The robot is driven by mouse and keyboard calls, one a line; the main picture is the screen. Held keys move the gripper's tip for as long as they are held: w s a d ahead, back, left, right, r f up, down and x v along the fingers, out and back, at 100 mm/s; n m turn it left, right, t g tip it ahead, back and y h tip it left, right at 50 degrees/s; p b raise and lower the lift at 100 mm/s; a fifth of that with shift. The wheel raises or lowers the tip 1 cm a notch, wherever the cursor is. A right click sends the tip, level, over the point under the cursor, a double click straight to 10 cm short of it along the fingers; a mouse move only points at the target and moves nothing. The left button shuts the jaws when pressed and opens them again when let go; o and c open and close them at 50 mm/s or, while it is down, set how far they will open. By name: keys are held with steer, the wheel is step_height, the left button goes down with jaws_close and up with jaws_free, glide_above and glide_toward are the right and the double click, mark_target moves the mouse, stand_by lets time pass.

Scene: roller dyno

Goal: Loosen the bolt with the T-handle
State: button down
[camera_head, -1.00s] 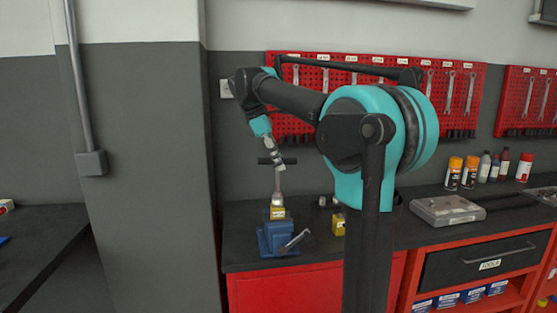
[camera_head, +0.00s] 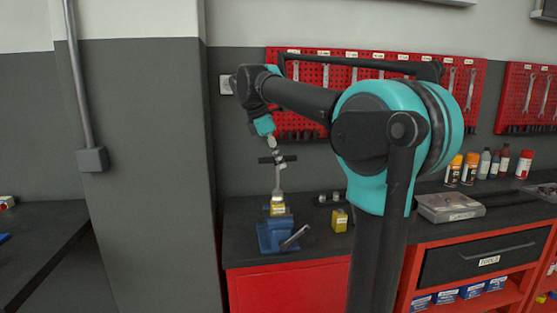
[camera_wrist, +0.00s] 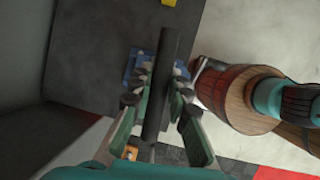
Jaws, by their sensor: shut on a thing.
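The T-handle (camera_head: 278,182) stands upright in the head view, its black crossbar on top and its grey shaft running down to a yellow block (camera_head: 277,210). The block is held in a blue vise (camera_head: 275,236) on the bench. The bolt itself is hidden or too small to tell. My gripper (camera_head: 277,157) is at the crossbar from above, shut on it. In the wrist view the dark crossbar (camera_wrist: 168,52) runs between the two fingers of my gripper (camera_wrist: 158,98), with part of the blue vise (camera_wrist: 133,66) below.
A second yellow block (camera_head: 340,220) stands on the dark bench right of the vise. A grey case (camera_head: 450,206) and several bottles (camera_head: 485,167) are further right. A grey pillar (camera_head: 160,180) stands left of the bench. Wrenches hang on the red panel behind.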

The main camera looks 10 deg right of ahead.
steer(key=shift+n, duration=0.3)
steer(key=shift+m, duration=0.5)
steer(key=shift+r, duration=0.9)
steer(key=shift+r, duration=2.2)
